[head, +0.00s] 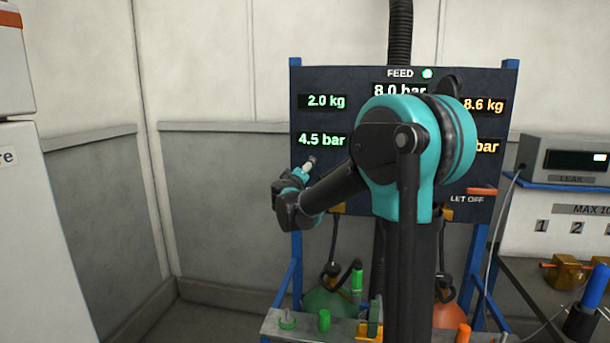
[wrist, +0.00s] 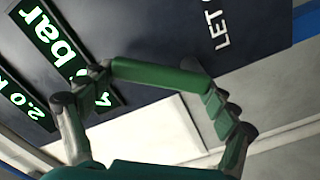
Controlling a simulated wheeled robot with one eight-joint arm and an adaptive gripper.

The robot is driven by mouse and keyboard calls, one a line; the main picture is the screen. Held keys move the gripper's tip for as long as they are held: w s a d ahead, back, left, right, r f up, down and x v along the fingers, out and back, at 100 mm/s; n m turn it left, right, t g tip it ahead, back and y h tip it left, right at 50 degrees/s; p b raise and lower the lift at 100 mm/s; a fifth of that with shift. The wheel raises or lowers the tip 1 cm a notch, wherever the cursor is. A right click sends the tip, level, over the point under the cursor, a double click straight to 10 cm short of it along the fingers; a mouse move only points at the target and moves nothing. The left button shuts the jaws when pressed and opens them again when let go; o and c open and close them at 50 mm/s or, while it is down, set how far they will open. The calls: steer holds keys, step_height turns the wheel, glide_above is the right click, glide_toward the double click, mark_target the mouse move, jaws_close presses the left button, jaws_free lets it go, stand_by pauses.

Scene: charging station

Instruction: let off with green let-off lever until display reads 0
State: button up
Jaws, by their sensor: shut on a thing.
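The green let-off lever (wrist: 160,75) is a green bar lying across between the fingertips of my gripper (wrist: 158,86) in the wrist view, one fingertip at each end. My gripper is shut on it. In the head view my gripper (head: 306,168) is at the lower left of the dark panel (head: 310,77), and I cannot make out the lever there. The green display (head: 322,141) reads 4.5 bar, with a green 2.0 kg readout (head: 326,101) above it.
An orange lever (head: 482,191) sits at the panel's right by "LET OFF". My arm covers part of the orange readouts (head: 484,105). Below stand a green cylinder (head: 328,302), an orange cylinder (head: 447,309) and a ledge with knobs (head: 324,320). A bench with a meter (head: 575,160) is right.

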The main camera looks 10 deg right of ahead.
steer(key=n, duration=0.1)
steer(key=a+n, duration=0.1)
steer(key=n, duration=0.2)
steer(key=shift+w+a+r+n, duration=0.2)
steer(key=shift+w+a+n, duration=0.05)
steer(key=shift+a+n, duration=0.05)
steer(key=shift+w+a+f+n, duration=0.1)
steer(key=shift+a+n, duration=0.15)
steer(key=shift+n, duration=0.5)
steer(key=shift+w+a+n, duration=0.1)
steer(key=shift+a+n, duration=0.1)
steer(key=shift+n, duration=0.55)
steer(key=o, duration=1.5)
steer(key=shift+a, duration=0.1)
steer(key=shift+s, duration=0.1)
steer(key=v, duration=1.2)
